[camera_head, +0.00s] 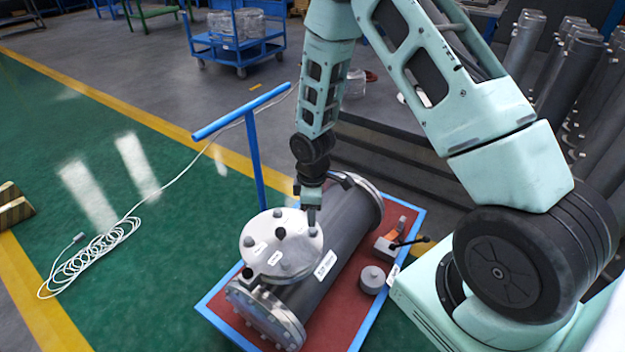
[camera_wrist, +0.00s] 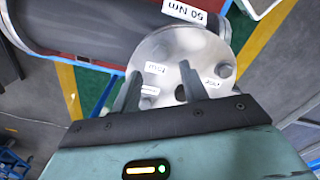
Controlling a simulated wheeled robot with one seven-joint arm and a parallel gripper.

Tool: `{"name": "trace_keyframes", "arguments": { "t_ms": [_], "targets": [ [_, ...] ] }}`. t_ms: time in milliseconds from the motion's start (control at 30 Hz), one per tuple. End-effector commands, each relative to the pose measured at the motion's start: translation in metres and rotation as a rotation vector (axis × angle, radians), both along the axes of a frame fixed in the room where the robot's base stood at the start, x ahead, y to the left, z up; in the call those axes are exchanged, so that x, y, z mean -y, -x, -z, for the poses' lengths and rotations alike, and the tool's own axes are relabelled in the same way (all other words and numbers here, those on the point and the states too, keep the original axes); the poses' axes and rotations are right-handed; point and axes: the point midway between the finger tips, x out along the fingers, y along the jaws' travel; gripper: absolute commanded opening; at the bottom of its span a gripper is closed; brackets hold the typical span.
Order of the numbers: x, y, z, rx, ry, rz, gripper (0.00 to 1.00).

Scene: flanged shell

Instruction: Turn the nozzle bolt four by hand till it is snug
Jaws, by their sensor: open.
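The grey flanged shell (camera_head: 335,228) lies on its side, with a round pale nozzle cover (camera_head: 268,256) facing up. Dark bolt heads and small white labels sit around the cover; the label words are too small to read surely, so I cannot tell which bolt is four. My gripper (camera_head: 312,218) points down at the cover's right edge in the head view. In the wrist view my gripper (camera_wrist: 160,72) is open, its two fingers apart over the cover (camera_wrist: 197,48). A bolt (camera_wrist: 149,89) shows between the fingers, with no clear contact. A dark hole (camera_wrist: 181,92) shows beside the right finger.
The shell rests on a red-topped trolley with a blue rim (camera_head: 362,335) and an upright blue handle (camera_head: 240,112). A grey round part (camera_head: 372,280) and an orange-and-black tool (camera_head: 386,246) lie right of the shell. A white cable (camera_head: 95,250) coils on the open green floor.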

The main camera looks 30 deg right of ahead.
Motion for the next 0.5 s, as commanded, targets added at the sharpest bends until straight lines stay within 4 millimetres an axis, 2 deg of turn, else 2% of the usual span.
{"name": "trace_keyframes", "arguments": {
  "t_ms": [33,300,500],
  "targets": [
    [0.001,-0.001,-0.014,0.005,0.0,0.001,0.44],
    [0.001,-0.001,-0.076,0.005,0.0,0.002,0.44],
    [0.001,0.0,-0.108,0.003,0.0,0.001,0.44]
  ]
}}
